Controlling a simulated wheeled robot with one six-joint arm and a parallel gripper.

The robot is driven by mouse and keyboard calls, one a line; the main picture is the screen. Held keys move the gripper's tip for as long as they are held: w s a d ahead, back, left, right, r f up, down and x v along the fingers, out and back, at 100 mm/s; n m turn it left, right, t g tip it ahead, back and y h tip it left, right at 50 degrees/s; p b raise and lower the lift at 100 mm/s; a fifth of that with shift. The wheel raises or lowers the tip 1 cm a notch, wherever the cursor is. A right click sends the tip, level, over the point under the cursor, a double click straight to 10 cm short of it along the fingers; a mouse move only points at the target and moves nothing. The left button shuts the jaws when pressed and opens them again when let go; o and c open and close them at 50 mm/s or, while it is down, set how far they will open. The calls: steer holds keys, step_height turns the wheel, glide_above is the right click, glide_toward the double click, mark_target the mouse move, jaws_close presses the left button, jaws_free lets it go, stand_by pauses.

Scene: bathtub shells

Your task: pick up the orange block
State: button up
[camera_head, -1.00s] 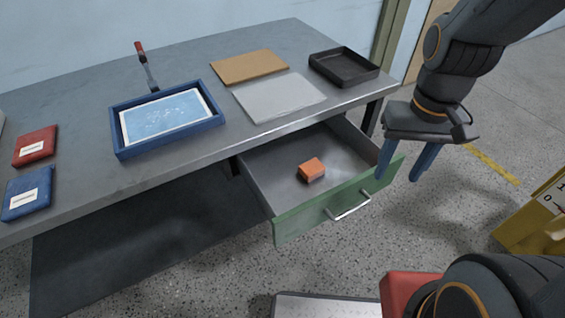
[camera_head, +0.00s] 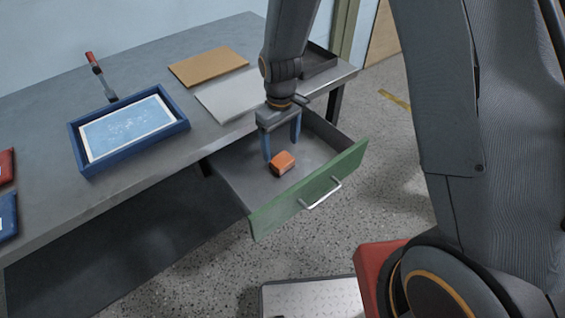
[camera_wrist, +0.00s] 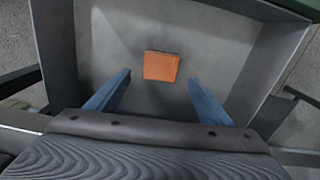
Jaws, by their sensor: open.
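The orange block (camera_head: 282,162) lies on the floor of the open drawer (camera_head: 238,180), which has a green front. My gripper (camera_head: 281,148) points down over the drawer, with its two blue fingers apart and nothing between them. In the wrist view the orange block (camera_wrist: 161,66) lies beyond the fingertips and roughly midway between their lines. My gripper (camera_wrist: 158,82) is open there too. I cannot tell the exact height of the fingertips above the drawer floor.
The grey workbench (camera_head: 150,165) stands over the drawer. On it are a blue tray (camera_head: 130,130) with a picture, a tan board (camera_head: 208,66), a pale sheet (camera_head: 235,95) and a dark tray (camera_head: 318,60). The drawer's side walls and green front (camera_head: 275,214) surround the block.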

mark_target(282, 159)
steer(key=shift+s+d+f+p, duration=0.15)
steer(key=shift+f+p, duration=0.2)
steer(key=shift+f, duration=1.4)
steer(key=shift+s+d+f+p, duration=0.1)
steer(key=shift+f+p, duration=0.2)
steer(key=shift+f, duration=1.4)
steer(key=shift+a, duration=0.1)
steer(key=c, duration=1.2)
steer(key=shift+r, duration=0.15)
step_height(282, 159, up, 10)
steer(key=shift+f+b, duration=0.1)
steer(key=shift+b, duration=0.5)
